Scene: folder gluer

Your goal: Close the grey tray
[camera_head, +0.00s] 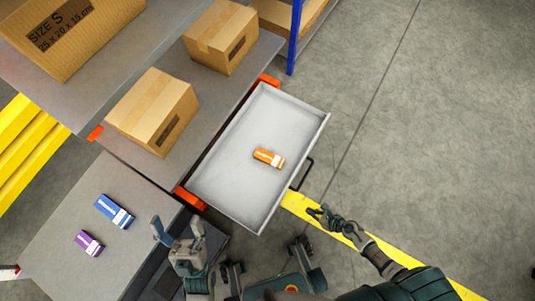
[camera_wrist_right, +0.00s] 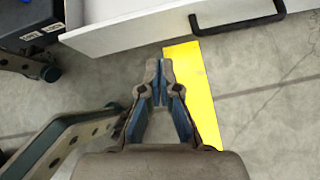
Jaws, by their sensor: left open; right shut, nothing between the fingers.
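The grey tray (camera_head: 225,175) is a drawer pulled out from under the shelf, with an orange and white box (camera_head: 268,158) lying in it. Its black handle (camera_head: 303,174) is on the outer front face. In the right wrist view the tray's front (camera_wrist_right: 150,33) and the handle (camera_wrist_right: 240,18) show at the top. My right gripper (camera_head: 322,211) is shut and empty, just outside the tray's front, apart from the handle; it also shows in the right wrist view (camera_wrist_right: 160,68). My left gripper (camera_head: 178,228) is open and empty, near the tray's lower left corner, beside the grey table.
Cardboard boxes (camera_head: 152,110) stand on the shelf behind the tray. A grey table (camera_head: 60,205) at lower left holds a blue box (camera_head: 114,211) and a purple box (camera_head: 88,243). A blue post (camera_head: 295,35) stands at the top. The floor at right is clear, with a yellow stripe (camera_head: 400,257).

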